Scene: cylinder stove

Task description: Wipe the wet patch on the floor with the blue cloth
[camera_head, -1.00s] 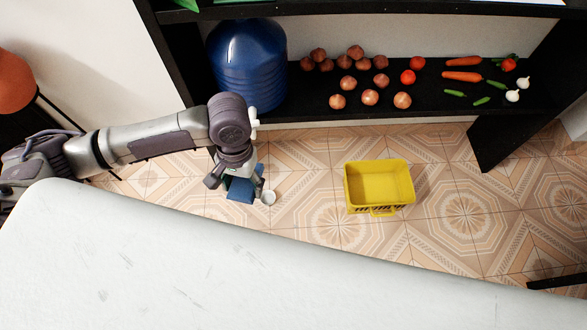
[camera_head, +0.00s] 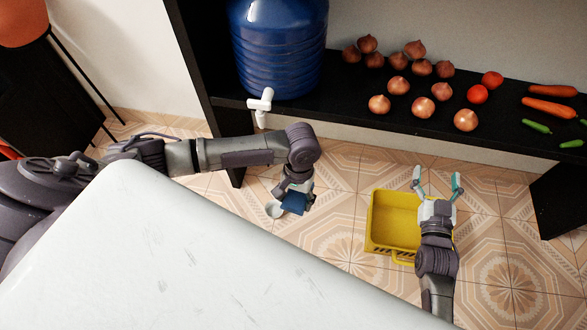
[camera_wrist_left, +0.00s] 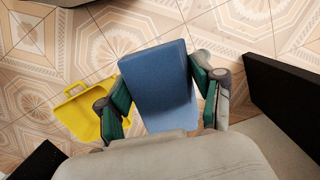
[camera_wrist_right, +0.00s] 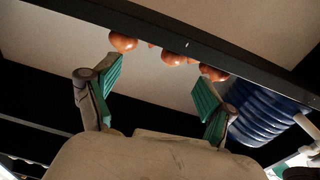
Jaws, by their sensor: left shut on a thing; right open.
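The cloth fills the space between the green finger pads in the left wrist view (camera_wrist_left: 160,80). I cannot tell whether the cloth touches the floor. No wet patch can be made out clearly on the patterned tiles. My right gripper (camera_head: 437,180) is open and empty, above the yellow basket in the head view; its spread fingers also show in the right wrist view (camera_wrist_right: 158,88).
The jug (camera_head: 278,50) with a white tap (camera_head: 262,103) and vegetables are on a black shelf (camera_head: 350,108). A white tabletop (camera_head: 180,265) fills the front.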

